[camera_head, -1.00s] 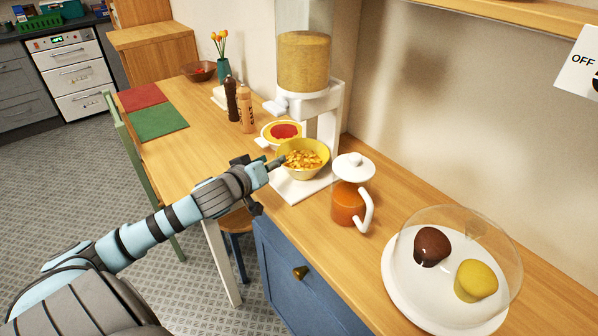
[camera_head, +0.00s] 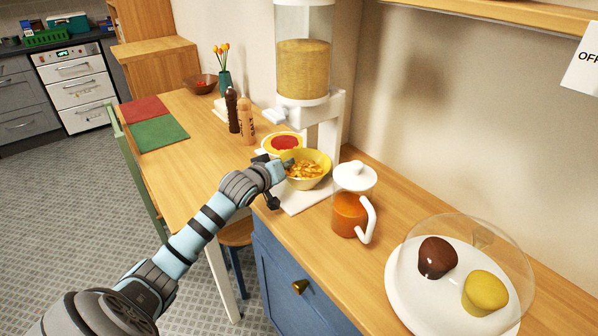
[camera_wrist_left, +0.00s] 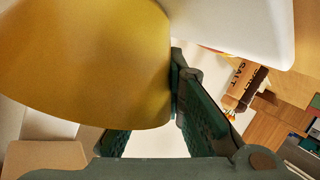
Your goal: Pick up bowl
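A yellow bowl (camera_head: 309,175) filled with orange-yellow cereal stands on the white base of a tall dispenser. My left gripper (camera_head: 283,165) is at the near left side of its rim. In the left wrist view, the bowl (camera_wrist_left: 85,65) fills the upper left, upside down in the picture. One dark green finger of my left gripper (camera_wrist_left: 155,125) runs along its outer wall. The other passes out of sight behind the rim. A pale gap shows between the fingers, which look open around the bowl's wall. Finger contact is unclear. My right gripper is not in view.
The dispenser (camera_head: 304,70) rises behind the bowl. A yellow-and-red dish (camera_head: 284,143) stands close behind left. A glass jug of orange drink (camera_head: 350,214) stands close on the right. Salt and pepper mills (camera_head: 233,110) are farther back. A domed cake plate (camera_head: 405,305) is at the right.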

